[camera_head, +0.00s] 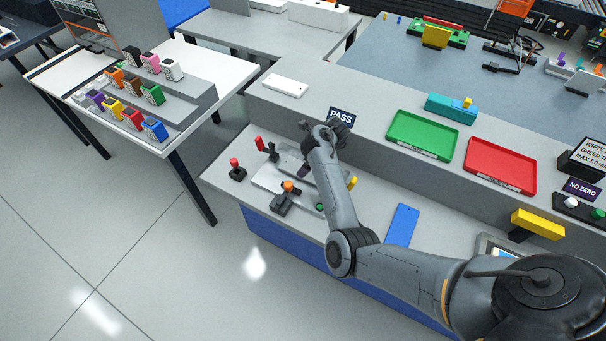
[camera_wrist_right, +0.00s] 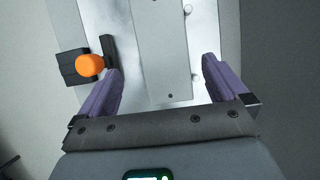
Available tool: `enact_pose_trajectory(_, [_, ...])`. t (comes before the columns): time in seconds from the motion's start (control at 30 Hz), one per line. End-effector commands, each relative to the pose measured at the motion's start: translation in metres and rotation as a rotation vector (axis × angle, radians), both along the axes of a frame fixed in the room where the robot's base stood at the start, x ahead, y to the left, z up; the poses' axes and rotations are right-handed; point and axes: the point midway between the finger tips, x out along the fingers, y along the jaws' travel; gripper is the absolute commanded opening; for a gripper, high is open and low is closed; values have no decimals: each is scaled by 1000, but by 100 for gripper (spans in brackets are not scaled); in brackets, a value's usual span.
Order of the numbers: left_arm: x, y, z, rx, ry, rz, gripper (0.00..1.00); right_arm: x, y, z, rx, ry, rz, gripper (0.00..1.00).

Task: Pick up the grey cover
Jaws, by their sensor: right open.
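The grey cover (camera_wrist_right: 155,45) is a long flat plate with small screw heads, seen in the right wrist view. It lies over a shiny metal surface. My right gripper (camera_wrist_right: 163,66) is open, with its two purple fingers on either side of the cover and apart from it. In the head view the right gripper (camera_head: 304,172) is over the grey fixture (camera_head: 264,181) on the lower bench; my arm hides much of it, and I cannot make out the cover clearly there. My left gripper is not in view.
An orange knob on a dark block (camera_head: 282,203) stands beside the fixture, close to the left finger in the right wrist view (camera_wrist_right: 90,65). A red-knobbed block (camera_head: 237,171) is farther left. A blue plate (camera_head: 401,225) lies right of my arm. A raised shelf runs behind.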

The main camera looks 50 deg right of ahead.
Motion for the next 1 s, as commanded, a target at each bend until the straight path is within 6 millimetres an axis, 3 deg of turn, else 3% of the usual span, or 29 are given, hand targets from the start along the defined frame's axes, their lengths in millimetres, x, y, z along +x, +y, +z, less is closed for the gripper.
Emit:
enact_pose_trajectory(0.23, [0,2,-8,7,0,-4,58,5,1,-14,0,-1,2,100])
enact_pose_trajectory(0.6, [0,3,-27,14,2,-8,58,18,1,-54,0,-1,2,100])
enact_pose_trajectory(0.93, [0,2,-27,7,2,-5,58,20,1,-57,-1,-2,4,100])
enact_pose_trajectory(1.0, [0,1,-27,5,2,-3,58,20,1,-57,-1,-2,4,89])
